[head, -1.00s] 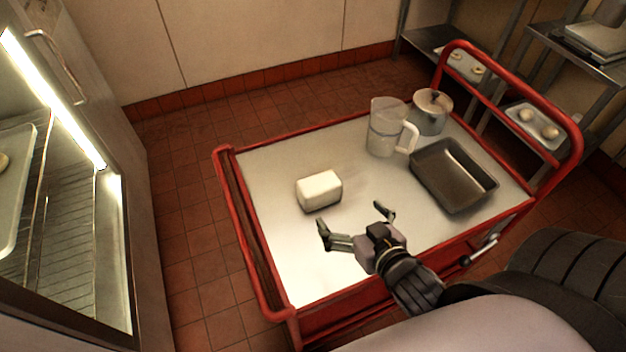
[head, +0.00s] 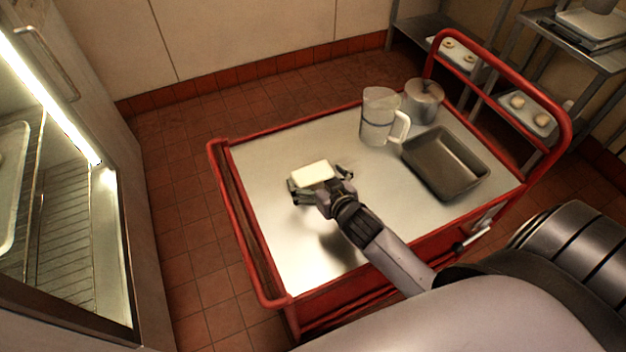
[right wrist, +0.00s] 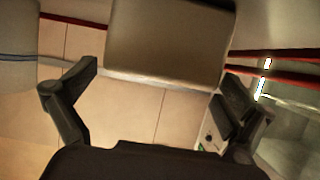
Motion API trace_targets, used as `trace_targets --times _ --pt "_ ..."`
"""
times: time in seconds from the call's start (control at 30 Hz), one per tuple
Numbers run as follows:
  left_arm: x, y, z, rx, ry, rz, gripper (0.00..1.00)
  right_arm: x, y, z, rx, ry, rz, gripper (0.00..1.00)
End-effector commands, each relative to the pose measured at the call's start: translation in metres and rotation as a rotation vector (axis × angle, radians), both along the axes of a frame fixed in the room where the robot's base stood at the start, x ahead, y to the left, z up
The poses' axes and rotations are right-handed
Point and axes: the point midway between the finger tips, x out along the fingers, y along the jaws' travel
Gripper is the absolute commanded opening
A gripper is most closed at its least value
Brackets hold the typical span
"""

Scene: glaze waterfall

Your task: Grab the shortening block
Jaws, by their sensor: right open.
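The shortening block (head: 313,172) is a pale cream, rounded brick on the left-middle of the cart top. My right gripper (head: 318,183) is open at its near side, with one finger by its left end and one by its right end; contact cannot be told. The gripper hides the block's lower front. In the right wrist view the block (right wrist: 168,40) fills the top middle, ahead of and between the open fingers. My left gripper is not in view.
A lit glass-door cabinet (head: 70,200) stands at left. Shelves (head: 585,45) with trays stand at back right.

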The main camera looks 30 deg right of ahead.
Motion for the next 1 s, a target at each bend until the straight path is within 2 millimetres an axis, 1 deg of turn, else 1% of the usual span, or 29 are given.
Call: trace_targets --times 0.03,0.1,0.2,0.4,1.0 --pt "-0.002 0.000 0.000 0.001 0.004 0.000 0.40 0.008 0.000 -0.002 0.000 -0.002 0.000 1.00" --pt "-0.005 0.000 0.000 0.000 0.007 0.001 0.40 0.014 0.000 -0.005 0.000 -0.001 0.001 1.00" --pt "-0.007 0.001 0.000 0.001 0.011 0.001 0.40 0.018 0.000 -0.007 0.000 0.001 0.001 1.00" --pt "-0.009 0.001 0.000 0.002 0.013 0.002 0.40 0.018 0.000 -0.007 0.000 0.001 0.001 1.00" --pt "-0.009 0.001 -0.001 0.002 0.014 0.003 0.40 0.017 0.000 -0.007 0.001 0.000 0.001 0.60"
